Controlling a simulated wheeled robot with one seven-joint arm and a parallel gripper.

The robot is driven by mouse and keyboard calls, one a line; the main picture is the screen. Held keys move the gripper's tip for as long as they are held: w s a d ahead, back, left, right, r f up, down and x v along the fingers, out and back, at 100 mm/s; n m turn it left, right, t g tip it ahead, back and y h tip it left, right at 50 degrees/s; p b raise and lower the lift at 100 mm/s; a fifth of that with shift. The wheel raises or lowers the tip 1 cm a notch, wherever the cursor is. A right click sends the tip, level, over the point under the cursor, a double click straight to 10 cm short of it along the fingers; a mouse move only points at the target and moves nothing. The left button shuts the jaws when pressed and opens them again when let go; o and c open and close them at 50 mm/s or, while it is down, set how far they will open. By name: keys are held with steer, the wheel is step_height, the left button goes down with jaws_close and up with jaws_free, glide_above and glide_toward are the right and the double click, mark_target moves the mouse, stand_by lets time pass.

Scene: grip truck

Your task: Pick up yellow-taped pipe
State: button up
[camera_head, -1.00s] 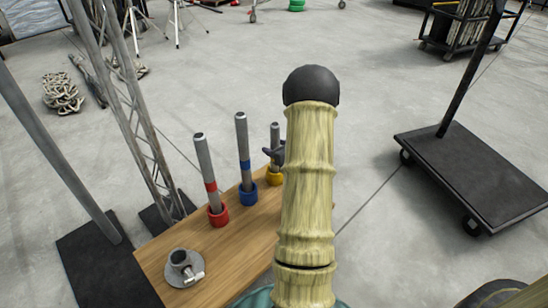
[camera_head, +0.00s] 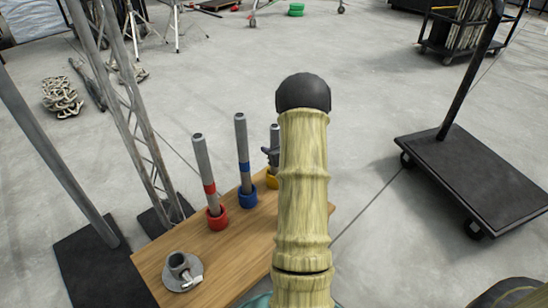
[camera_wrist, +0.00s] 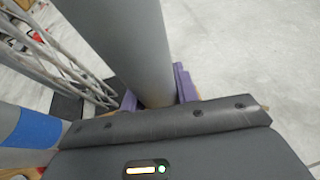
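The grey pipe in the yellow cup, taken as the yellow-taped pipe (camera_head: 274,133), stands upright at the far end of the wooden board, partly behind my arm. No yellow tape shows on it; the yellow cup (camera_head: 272,182) at its foot shows. My gripper (camera_head: 269,152) is at the pipe's upper part, mostly hidden by my arm. In the wrist view, a grey pipe (camera_wrist: 118,40) runs between the two purple fingers of my gripper (camera_wrist: 157,92), one on each side. Whether both fingers press on it cannot be told.
A blue-taped pipe (camera_head: 243,150) in a blue cup and a red-taped pipe (camera_head: 204,170) in a red cup stand to the left. A clamp on a round base (camera_head: 182,271) sits on the board (camera_head: 225,262). A metal truss (camera_head: 135,110) rises at left; a black cart (camera_head: 475,175) stands right.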

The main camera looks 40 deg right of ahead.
steer(key=shift+c, duration=1)
step_height(320, 180, up, 10)
steer(key=p, duration=0.4)
steer(key=shift+p, duration=0.35)
